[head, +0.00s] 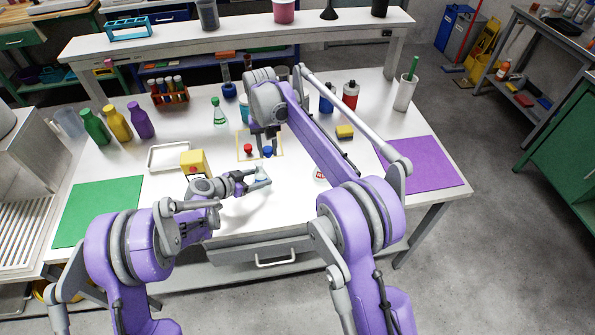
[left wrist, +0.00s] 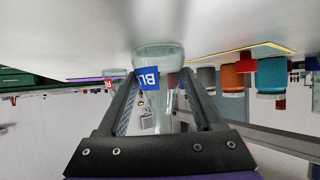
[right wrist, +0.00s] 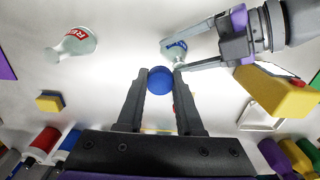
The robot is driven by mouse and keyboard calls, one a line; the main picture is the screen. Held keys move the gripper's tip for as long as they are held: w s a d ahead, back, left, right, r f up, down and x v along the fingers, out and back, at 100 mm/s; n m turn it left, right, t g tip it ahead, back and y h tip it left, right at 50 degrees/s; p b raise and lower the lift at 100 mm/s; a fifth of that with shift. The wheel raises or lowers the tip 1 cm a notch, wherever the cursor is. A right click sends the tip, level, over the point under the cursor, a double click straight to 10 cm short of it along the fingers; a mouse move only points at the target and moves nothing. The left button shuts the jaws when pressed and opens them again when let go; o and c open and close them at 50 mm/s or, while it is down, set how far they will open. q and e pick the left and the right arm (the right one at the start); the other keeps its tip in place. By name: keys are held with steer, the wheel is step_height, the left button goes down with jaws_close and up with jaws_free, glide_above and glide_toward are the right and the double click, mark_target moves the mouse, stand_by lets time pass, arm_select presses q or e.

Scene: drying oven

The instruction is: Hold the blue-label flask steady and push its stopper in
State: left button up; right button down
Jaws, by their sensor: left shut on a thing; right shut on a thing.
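The blue-label flask (head: 263,173) is clear glass and stands near the front middle of the table. My left gripper (head: 254,183) is shut on it. In the left wrist view the flask (left wrist: 158,55) lies between the fingers, with its blue label facing the camera. My right gripper (head: 264,138) is shut on the blue stopper (head: 267,152). In the right wrist view the blue stopper (right wrist: 160,80) sits between the fingertips, close to the flask (right wrist: 174,50). In the head view it appears just beyond the flask's top; whether they touch is unclear.
A red stopper (head: 248,149) stands inside a yellow-outlined square. A yellow box (head: 193,163) and white tray (head: 169,157) are left of the flask.

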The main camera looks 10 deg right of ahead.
steer(key=shift+w+a+f, duration=0.15)
steer(key=shift+a+f, duration=0.35)
steer(key=shift+a, duration=0.3)
steer(key=shift+w+a+f, duration=0.15)
steer(key=shift+a+f, duration=0.35)
steer(key=shift+a, duration=0.3)
steer(key=shift+f, duration=1.2)
stand_by(1.0)
steer(key=shift+c, duration=2.4)
jaws_free()
steer(key=shift+r, duration=0.1)
steer(key=shift+r, duration=2.4)
arm_select(q)
steer(key=o, duration=1)
